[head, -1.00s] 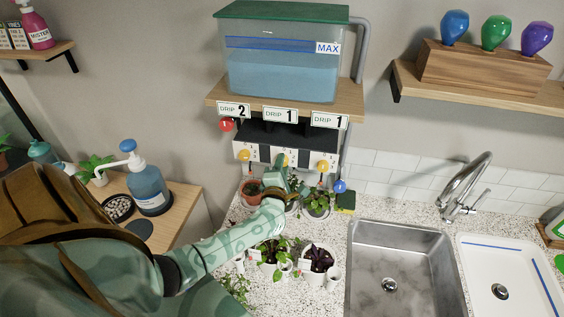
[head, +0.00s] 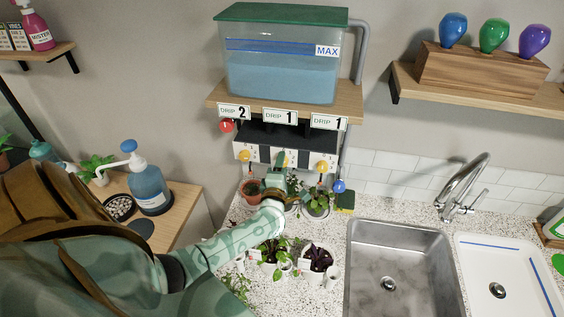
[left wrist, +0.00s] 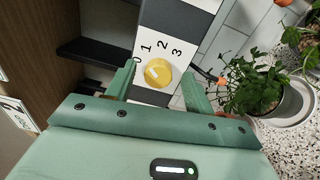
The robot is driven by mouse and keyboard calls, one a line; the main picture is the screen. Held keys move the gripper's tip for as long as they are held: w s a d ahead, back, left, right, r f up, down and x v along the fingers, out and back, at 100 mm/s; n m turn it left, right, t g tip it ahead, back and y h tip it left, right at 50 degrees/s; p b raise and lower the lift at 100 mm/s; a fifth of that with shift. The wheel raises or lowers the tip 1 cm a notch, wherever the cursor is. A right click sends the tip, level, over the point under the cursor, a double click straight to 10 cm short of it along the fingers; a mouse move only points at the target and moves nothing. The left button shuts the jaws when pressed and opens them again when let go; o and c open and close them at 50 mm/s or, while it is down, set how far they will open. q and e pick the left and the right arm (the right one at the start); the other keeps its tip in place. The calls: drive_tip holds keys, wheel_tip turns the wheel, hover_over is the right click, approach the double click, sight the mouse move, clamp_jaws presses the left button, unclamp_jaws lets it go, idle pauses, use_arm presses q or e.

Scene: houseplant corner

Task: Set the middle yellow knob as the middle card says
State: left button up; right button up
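The middle yellow knob (left wrist: 157,73) sits on a white dial plate marked 0, 1, 2 and 3 in the left wrist view. A short pale mark shows on its face; I cannot tell which number it points at. My left gripper (left wrist: 160,82) is open, one finger on each side of the knob, with a gap on both sides. In the head view my left gripper (head: 278,168) is at the middle of the valve panel and mostly hides the knob. The middle card (head: 280,116) reads DRIP 1. My right gripper is not in view.
Other yellow knobs are at left (head: 243,155) and right (head: 322,167) on the panel. The left card (head: 234,111) reads 2, the right card (head: 329,122) reads 1. A water tank (head: 281,70) stands above. Potted plants (head: 318,203) crowd the counter below; a sink (head: 400,270) is at right.

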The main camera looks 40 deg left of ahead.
use_arm(q)
drive_tip(key=v, duration=1.6)
drive_tip(key=shift+b, duration=0.35)
drive_tip(key=shift+s+d, duration=0.1)
drive_tip(key=shift+s, duration=0.1)
